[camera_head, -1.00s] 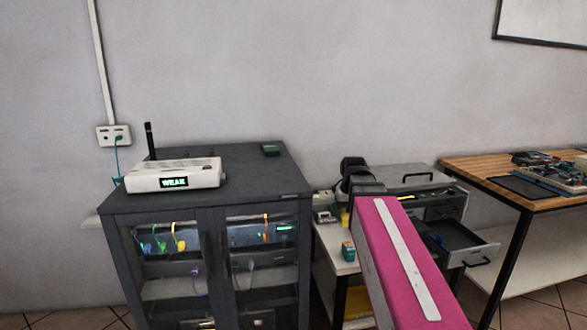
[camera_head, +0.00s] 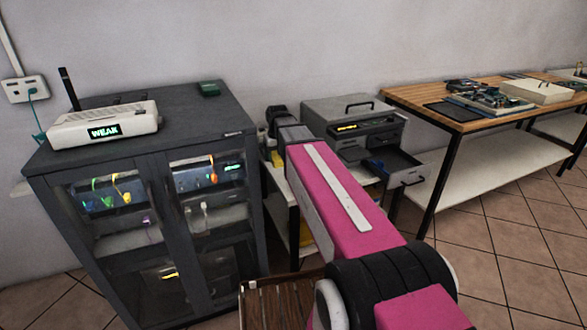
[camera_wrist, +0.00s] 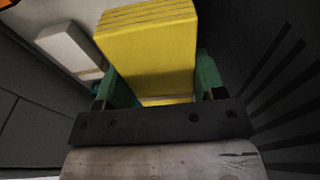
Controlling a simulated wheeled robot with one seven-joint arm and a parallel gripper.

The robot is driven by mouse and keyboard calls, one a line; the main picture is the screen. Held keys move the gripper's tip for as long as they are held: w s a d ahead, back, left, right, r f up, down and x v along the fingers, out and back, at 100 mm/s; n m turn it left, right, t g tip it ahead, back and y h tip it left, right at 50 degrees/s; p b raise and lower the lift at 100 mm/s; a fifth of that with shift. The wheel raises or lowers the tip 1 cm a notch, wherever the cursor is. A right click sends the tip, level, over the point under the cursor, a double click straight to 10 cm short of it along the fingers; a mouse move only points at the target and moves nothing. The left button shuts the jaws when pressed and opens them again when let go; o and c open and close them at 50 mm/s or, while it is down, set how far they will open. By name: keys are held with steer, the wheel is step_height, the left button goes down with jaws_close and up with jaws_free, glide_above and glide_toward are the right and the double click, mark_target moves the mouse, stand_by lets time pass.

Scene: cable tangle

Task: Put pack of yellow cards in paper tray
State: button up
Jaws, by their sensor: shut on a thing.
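The pack of yellow cards (camera_wrist: 147,55) fills the upper middle of the wrist view, with layered edges along its top. My gripper (camera_wrist: 162,82) is shut on it, with one green finger at each side. In the head view my pink arm reaches toward the small white table beside the dark cabinet. My gripper is mostly hidden there behind the arm. A small yellow patch shows by the arm's far end, but I cannot tell if it is the pack. I cannot clearly make out a paper tray in either view.
A dark glass-door cabinet (camera_head: 205,130) stands left, with a white router (camera_head: 103,125) reading "WEAK" on top. A grey drawer unit (camera_head: 345,108) with an open drawer (camera_head: 388,165) stands behind my arm. A wooden workbench (camera_head: 440,116) is at right. A slatted wooden surface (camera_head: 270,303) lies below.

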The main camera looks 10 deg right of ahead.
steer(key=w+d+f, duration=0.1)
steer(key=d, duration=0.1)
steer(key=w+d+f, duration=0.1)
steer(key=d+f, duration=0.1)
steer(key=w+d+f, duration=0.1)
steer(key=d, duration=0.1)
steer(key=shift+w+d+f, duration=0.3)
steer(key=shift+w+d, duration=0.05)
steer(key=shift+w, duration=0.05)
steer(key=shift+f, duration=2)
steer(key=o, duration=0.8)
steer(key=shift+f, duration=0.15)
